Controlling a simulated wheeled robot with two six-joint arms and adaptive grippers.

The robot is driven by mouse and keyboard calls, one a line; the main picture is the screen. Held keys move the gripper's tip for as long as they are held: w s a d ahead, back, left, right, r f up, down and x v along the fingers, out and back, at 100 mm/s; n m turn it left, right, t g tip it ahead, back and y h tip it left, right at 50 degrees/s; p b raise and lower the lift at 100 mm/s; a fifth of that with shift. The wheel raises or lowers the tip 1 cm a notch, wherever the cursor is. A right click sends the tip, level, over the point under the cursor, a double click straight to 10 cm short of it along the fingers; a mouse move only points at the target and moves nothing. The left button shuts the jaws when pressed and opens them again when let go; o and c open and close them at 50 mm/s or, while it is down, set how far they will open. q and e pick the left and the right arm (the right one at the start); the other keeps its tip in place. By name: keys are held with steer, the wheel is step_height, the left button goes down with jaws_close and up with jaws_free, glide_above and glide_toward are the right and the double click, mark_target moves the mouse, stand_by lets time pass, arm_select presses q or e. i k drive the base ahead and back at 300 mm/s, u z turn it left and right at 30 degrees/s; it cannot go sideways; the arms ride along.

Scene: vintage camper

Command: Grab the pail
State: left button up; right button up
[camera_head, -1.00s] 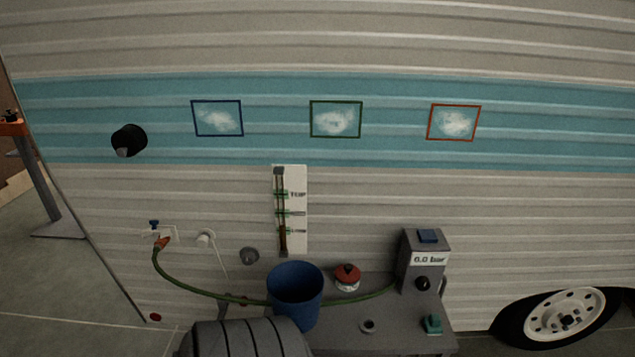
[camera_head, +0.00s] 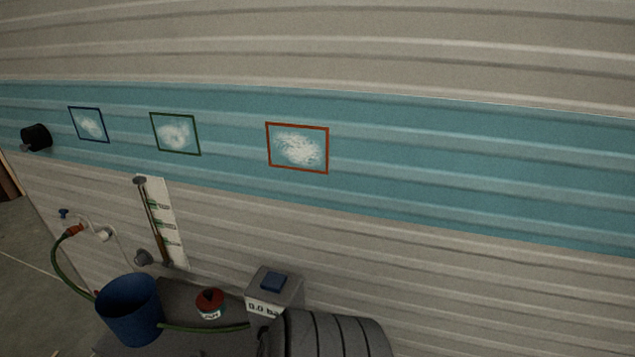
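The blue pail (camera_head: 130,312) stands upright on the dark grey bench (camera_head: 187,293) at the lower left, its open top facing up. Its inside looks dark and empty. A green hose shows on both sides of it and passes behind it.
A red-topped valve (camera_head: 210,303) sits right of the pail. A grey gauge box (camera_head: 273,290) with a blue button stands further right. The green hose (camera_head: 205,328) runs along the bench. The camper wall (camera_head: 450,280) with framed patches rises behind. A dark ribbed cylinder (camera_head: 325,335) fills the bottom centre.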

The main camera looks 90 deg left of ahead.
mark_target(136, 294)
steer(key=i, duration=0.45)
steer(key=u, duration=3.3)
